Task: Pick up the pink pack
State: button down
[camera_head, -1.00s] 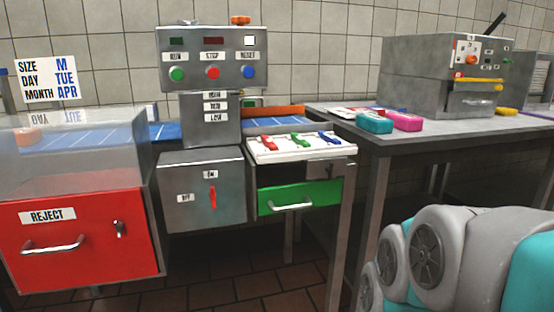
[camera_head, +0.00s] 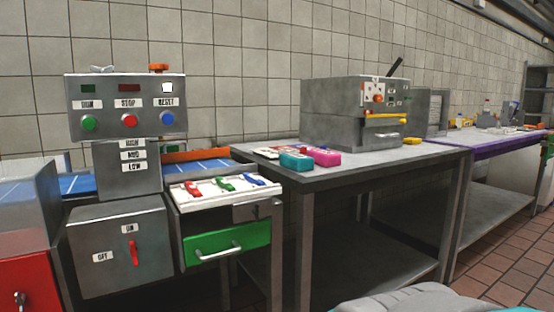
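The pink pack (camera_head: 322,157) lies on the grey metal table (camera_head: 380,168), near its left front part. A teal pack (camera_head: 295,162) lies just to its left, close beside it or touching; I cannot tell which. White and red flat items (camera_head: 262,152) lie behind and left of the teal pack. My gripper is not in view. Only a pale grey part of my own arm shows at the bottom right, well below and in front of the table.
A grey machine (camera_head: 345,112) with a yellow handle stands behind the packs. Left of the table are a white tray with coloured clips (camera_head: 215,195), a green drawer (camera_head: 228,244) and a control box (camera_head: 125,105). A purple-edged table (camera_head: 500,142) stands right. Tiled floor is open at right.

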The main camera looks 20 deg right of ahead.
aim_at(323, 158)
jog(key=l+z, duration=0.3)
jog(key=i+l+z, duration=0.25)
jog(key=l, duration=0.15)
jog(key=l+z, duration=0.3)
jog(key=i+l+z, duration=0.25)
jog(key=l, duration=0.15)
jog(key=k, duration=0.1)
